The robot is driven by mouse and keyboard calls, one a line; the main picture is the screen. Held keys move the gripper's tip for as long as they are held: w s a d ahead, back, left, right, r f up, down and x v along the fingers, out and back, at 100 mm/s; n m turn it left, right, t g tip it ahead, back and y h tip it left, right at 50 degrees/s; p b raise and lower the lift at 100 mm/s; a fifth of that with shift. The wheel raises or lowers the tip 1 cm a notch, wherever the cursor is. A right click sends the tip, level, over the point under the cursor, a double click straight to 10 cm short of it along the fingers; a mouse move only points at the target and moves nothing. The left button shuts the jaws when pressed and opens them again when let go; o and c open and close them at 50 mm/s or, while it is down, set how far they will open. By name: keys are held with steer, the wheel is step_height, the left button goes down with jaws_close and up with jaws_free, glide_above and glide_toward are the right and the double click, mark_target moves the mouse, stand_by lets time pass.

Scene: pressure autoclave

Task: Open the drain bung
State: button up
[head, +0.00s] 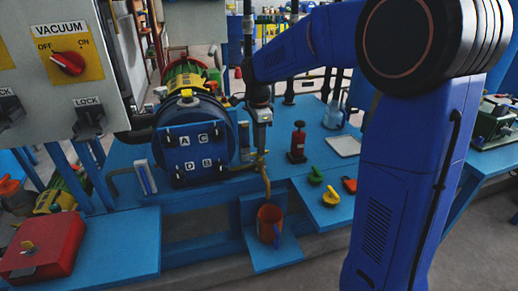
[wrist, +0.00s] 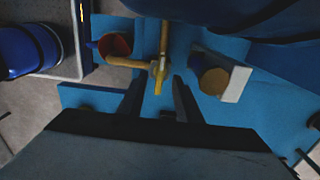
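In the wrist view a brass pipe (wrist: 128,62) meets a small fitting (wrist: 155,69) with a yellow handle-like piece (wrist: 159,85), which looks like the drain bung. My gripper (wrist: 158,80) is open, its two dark fingers spread on either side of the yellow piece. No contact shows, and the depth between them is hard to judge. In the head view the brass drain pipe (head: 266,182) bends down over a red mug (head: 269,226). The bung and fingertips are hard to make out there, near my dark wrist.
The mug (wrist: 116,45) stands on a low blue shelf (head: 275,259). The blue autoclave drum (head: 190,146) with a lettered door is to the left. A round orange-yellow thing (wrist: 213,81) lies right of my fingers.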

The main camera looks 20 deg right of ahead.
steer(key=shift+f, duration=1)
jaws_close()
